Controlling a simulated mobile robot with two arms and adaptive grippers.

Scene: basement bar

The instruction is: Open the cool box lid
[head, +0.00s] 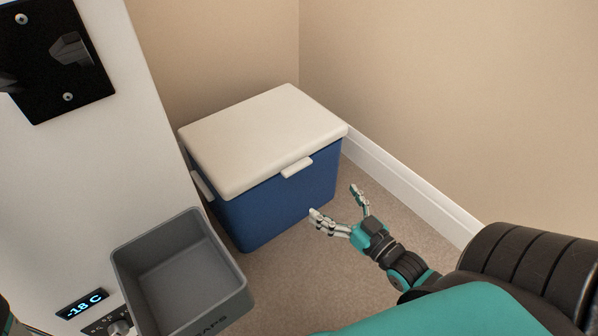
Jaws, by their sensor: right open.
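The cool box (282,205) stands on the carpet in the corner of the room, with a blue body. Its white lid (262,135) is shut, lying flat on the body. A white latch tab (297,167) sticks out at the middle of the lid's front edge. My right gripper (336,204) is open and empty, in front of the box, below and to the right of the tab in the picture. It does not appear to touch the box. My left gripper does not show.
A white appliance (100,160) with a "-18 C" display (82,304) stands close on the left of the box. A grey empty bin (182,272) juts out in front of it. Walls and a white skirting board (410,190) close off the back and right. Carpet lies free before the box.

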